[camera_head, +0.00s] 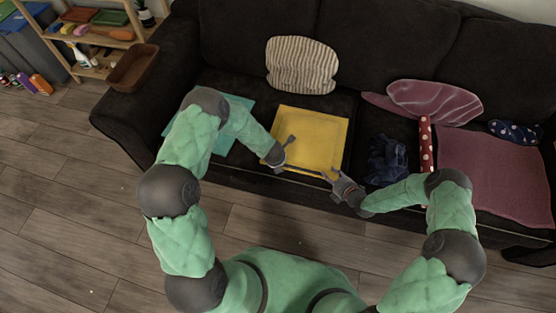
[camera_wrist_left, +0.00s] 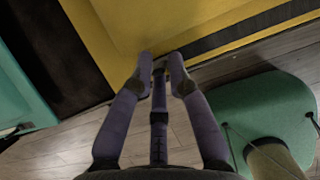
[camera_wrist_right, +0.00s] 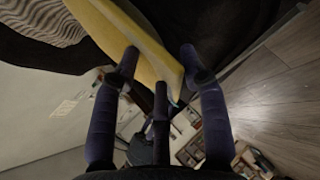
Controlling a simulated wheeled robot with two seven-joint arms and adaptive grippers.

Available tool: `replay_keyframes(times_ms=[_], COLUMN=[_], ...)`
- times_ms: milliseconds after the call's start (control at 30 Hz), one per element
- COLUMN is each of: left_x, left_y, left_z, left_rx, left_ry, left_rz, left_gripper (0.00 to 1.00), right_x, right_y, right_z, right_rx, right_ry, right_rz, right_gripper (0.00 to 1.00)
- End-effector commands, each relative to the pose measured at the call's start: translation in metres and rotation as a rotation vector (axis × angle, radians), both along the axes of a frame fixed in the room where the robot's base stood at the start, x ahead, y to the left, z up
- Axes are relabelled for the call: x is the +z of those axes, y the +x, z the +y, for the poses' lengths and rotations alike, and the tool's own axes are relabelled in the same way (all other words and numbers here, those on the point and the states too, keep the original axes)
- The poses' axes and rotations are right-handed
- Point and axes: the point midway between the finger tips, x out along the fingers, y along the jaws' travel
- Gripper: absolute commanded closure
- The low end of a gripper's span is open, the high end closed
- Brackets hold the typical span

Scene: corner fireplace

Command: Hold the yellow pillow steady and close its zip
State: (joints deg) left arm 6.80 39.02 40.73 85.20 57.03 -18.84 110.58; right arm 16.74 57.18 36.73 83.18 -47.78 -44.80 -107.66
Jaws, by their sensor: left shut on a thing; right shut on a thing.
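The yellow pillow (camera_head: 312,135) lies flat on the sofa seat. In the left wrist view a dark strip (camera_wrist_left: 250,27) runs between yellow bands along its front edge, at the zip. My left gripper (camera_head: 277,163) is at the pillow's front left, fingers nearly together at the strip's end (camera_wrist_left: 160,72). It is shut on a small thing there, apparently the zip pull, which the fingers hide. My right gripper (camera_head: 331,182) is at the front right corner. In the right wrist view its fingers are on both sides of the yellow pillow edge (camera_wrist_right: 150,55), shut on it.
A shelf (camera_head: 100,45) stands far left. The wooden floor (camera_head: 70,200) in front is clear.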

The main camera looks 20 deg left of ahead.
Motion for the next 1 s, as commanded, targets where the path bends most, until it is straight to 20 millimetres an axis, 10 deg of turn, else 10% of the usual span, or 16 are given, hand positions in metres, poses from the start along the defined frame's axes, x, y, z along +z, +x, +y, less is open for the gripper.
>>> replay_keyframes(times_ms=[467,500,567,1000], left_x=[0.002,0.002,0.002,0.006], left_y=[0.003,0.004,0.003,0.0], left_z=[0.027,0.027,0.027,0.025], left_rx=[0.005,0.005,0.005,0.003], left_ry=[0.004,0.004,0.004,0.001], left_rz=[-0.008,-0.008,-0.008,-0.004], left_gripper=[1.0,0.71,0.59,0.59], right_x=[-0.003,-0.003,-0.003,-0.003], right_y=[-0.004,-0.004,-0.004,-0.003], right_z=[0.001,0.001,0.001,0.0], right_rx=[0.004,0.004,0.003,0.002], right_ry=[-0.002,-0.002,-0.003,-0.003], right_rz=[0.01,0.01,0.01,0.01], right_gripper=[1.0,1.0,1.0,1.0])
